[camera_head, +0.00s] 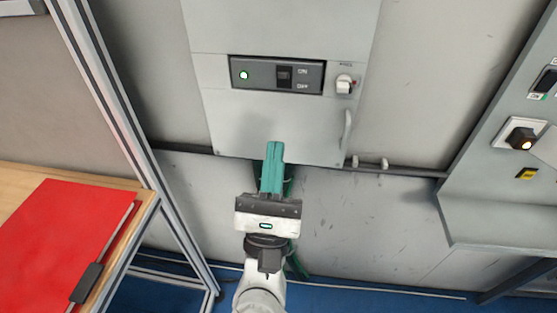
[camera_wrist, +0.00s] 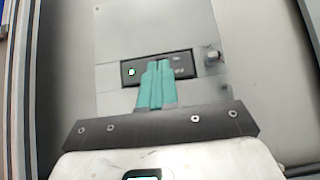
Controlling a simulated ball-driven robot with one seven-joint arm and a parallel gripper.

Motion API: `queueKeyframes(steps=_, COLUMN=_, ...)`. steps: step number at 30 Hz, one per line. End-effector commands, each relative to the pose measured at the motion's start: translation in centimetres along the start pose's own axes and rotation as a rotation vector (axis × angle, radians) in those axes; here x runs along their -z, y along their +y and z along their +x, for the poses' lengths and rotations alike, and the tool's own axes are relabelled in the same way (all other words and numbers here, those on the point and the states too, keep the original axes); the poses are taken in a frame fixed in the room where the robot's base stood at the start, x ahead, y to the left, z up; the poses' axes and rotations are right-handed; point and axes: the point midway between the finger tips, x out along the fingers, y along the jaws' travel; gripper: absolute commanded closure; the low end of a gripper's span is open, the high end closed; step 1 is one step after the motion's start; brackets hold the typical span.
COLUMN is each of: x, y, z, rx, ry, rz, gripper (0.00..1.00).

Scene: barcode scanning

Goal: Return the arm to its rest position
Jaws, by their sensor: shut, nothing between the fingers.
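My gripper (camera_head: 274,148) is in the middle of the head view, in front of the lower part of a grey wall cabinet. Its teal fingers are together, with nothing between them. In the wrist view my gripper (camera_wrist: 157,66) points at the cabinet's dark switch panel (camera_wrist: 185,66) and covers part of it. In the head view the panel (camera_head: 310,74) shows whole, with a lit green lamp (camera_head: 243,75), a black rocker switch (camera_head: 284,76) marked ON and OFF, and a knob (camera_head: 344,84) to the right. The fingertips appear below the panel there. I cannot tell whether they touch the cabinet.
A wooden table (camera_head: 150,199) with a red clipboard (camera_head: 62,232) stands at left, beside a metal frame post (camera_head: 112,90). A pipe (camera_head: 410,173) runs along the wall. Blue floor (camera_head: 370,301) shows below.

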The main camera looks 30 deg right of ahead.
Motion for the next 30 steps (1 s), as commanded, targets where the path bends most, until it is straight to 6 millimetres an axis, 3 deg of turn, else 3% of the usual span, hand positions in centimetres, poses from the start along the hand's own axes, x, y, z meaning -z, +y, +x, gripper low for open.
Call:
queueKeyframes(steps=17, x=-0.1, y=0.4, z=0.1, rx=-0.046, ry=-0.014, rz=-0.051, gripper=1.0)
queueKeyframes(steps=23, x=0.5, y=3.2, z=-0.4, rx=-0.319, ry=-0.099, rz=-0.36, gripper=1.0)
queueKeyframes(steps=30, x=4.4, y=6.3, z=-4.6, rx=-0.768, ry=-0.255, rz=-0.861, gripper=1.0)
